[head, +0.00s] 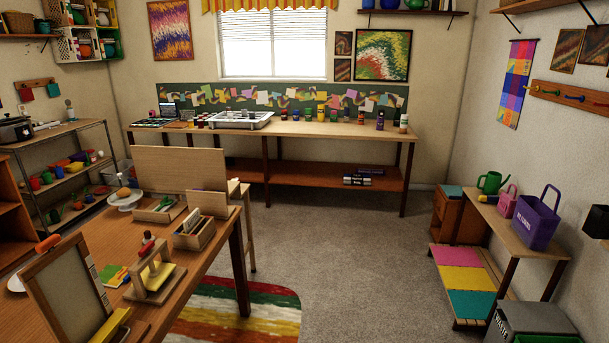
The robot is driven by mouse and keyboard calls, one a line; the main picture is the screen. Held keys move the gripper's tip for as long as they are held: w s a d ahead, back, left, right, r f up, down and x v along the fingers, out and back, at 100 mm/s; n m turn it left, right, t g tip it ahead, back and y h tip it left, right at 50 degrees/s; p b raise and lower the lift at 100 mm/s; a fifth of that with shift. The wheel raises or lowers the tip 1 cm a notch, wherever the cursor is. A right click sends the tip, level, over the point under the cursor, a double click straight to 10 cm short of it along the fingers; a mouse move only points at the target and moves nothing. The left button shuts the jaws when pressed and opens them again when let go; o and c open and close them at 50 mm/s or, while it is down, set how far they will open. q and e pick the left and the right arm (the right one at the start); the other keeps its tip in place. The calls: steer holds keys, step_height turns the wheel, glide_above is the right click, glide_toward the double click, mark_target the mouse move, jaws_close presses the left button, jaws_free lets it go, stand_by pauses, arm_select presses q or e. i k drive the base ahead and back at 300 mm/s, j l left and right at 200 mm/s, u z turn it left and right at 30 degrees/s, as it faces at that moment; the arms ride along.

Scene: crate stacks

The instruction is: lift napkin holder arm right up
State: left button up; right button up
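On the wooden table at the left, a small wooden stand (155,276) has a flat base, an upright frame, a yellow block inside it and a red-tipped handle on top. It may be the napkin holder, but I cannot tell for certain. Behind it, an open wooden box (194,236) holds upright light panels; this could also be a napkin holder. No movable arm can be clearly told apart on either one. Neither of my grippers is in view.
The wooden table (95,232) also carries a large tilted frame (68,290) in front, colored paper squares (113,276), a white plate (125,200) and another wooden box (160,210). Grey carpet (345,250) lies open to the right. A long workbench (290,128) lines the back wall.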

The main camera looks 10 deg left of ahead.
mark_target(166, 200)
steer(key=i+u, duration=0.2)
steer(key=i, duration=0.2)
steer(key=i+l+u, duration=0.2)
steer(key=i, duration=0.2)
steer(key=i+l+u, duration=0.2)
steer(key=i, duration=0.2)
steer(key=i+l+u, duration=0.2)
steer(key=i+u, duration=0.15)
steer(key=i+l+u, duration=0.4)
steer(key=i+j, duration=0.1)
